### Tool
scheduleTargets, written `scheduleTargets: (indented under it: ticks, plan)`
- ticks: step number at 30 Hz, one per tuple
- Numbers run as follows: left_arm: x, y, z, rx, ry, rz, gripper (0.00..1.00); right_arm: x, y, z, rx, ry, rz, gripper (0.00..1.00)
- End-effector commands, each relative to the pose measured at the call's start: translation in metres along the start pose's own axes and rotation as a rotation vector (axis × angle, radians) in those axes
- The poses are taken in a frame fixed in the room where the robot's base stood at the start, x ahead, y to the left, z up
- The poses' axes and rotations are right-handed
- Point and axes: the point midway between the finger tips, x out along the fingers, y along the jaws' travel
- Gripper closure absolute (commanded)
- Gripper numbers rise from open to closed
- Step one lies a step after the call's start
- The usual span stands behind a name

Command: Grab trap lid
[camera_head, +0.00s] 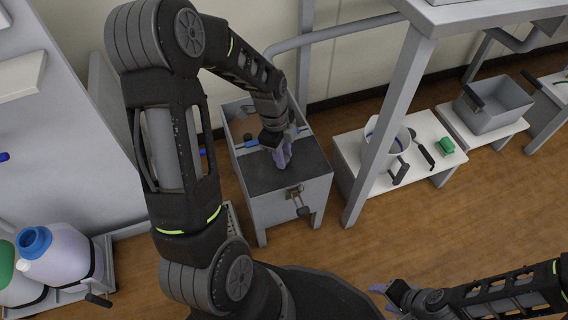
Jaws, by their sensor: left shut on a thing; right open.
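The trap is a grey metal box on legs (258,207) left of the middle of the picture. Its dark flat lid (305,172) lies across the front part of the top; the back part shows an open, brownish inside. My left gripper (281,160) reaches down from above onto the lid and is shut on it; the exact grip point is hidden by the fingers. My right gripper (384,296) is open and empty, low over the floor at the bottom right, well away from the trap.
A grey frame post (385,125) stands just right of the trap. Beyond it a low white bench holds a white bucket (388,140) and a green item (446,146). A grey bin (494,104) sits further right. Jugs (60,255) stand at lower left. The floor in front is clear.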

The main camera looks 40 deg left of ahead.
Motion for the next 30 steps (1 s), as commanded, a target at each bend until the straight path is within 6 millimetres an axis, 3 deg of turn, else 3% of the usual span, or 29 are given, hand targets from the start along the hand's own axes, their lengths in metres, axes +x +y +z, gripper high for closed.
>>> scheduleTargets:
  ticks: [13,24,30]
  plan:
    - [-0.009,-0.001,-0.001,0.0,0.0,-0.001,1.0,-0.004,-0.002,0.001,-0.001,-0.001,-0.001,0.47]
    - [-0.075,-0.001,-0.011,0.001,0.0,-0.004,1.0,-0.026,-0.015,0.006,-0.01,-0.017,-0.008,0.47]
    - [-0.098,0.0,-0.015,0.0,0.0,-0.001,1.0,-0.031,-0.019,0.009,-0.013,-0.023,-0.011,0.47]
